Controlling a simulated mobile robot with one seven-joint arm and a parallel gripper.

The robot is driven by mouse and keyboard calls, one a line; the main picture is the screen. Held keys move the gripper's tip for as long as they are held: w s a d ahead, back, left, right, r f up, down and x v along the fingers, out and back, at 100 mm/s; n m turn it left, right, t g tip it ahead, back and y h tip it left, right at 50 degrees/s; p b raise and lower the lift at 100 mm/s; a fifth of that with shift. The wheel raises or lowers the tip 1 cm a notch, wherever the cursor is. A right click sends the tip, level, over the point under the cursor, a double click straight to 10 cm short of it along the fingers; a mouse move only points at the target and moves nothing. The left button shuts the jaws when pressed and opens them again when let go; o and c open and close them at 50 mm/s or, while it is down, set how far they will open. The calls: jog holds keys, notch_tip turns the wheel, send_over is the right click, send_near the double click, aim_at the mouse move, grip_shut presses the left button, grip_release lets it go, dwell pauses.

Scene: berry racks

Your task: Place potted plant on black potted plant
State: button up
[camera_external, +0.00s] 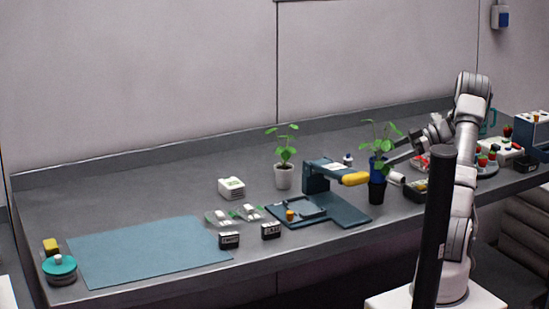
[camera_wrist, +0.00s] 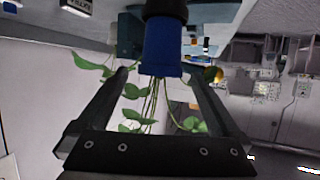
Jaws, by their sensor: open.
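A green leafy plant in a blue pot (camera_external: 376,166) stands upright on a black pot (camera_external: 377,193) toward the right of the bench. In the wrist view, which is upside down, the blue pot (camera_wrist: 163,48) meets the black pot (camera_wrist: 166,9), and the stems hang between my fingers. I cannot tell how deep the blue pot sits in the black one. My gripper (camera_external: 390,162) is open beside the blue pot, with its fingers (camera_wrist: 157,76) on either side of the plant. Another plant in a pale grey pot (camera_external: 284,177) stands to the left.
A dark blue stand with a yellow-ended arm (camera_external: 355,179) is close to the left of the black pot. Dark trays with berries (camera_external: 417,190) are to the right. A blue-grey mat (camera_external: 150,250) lies clear at the left. Small labelled boxes (camera_external: 229,240) stand near the front edge.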

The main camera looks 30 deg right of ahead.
jog(key=v, duration=0.9)
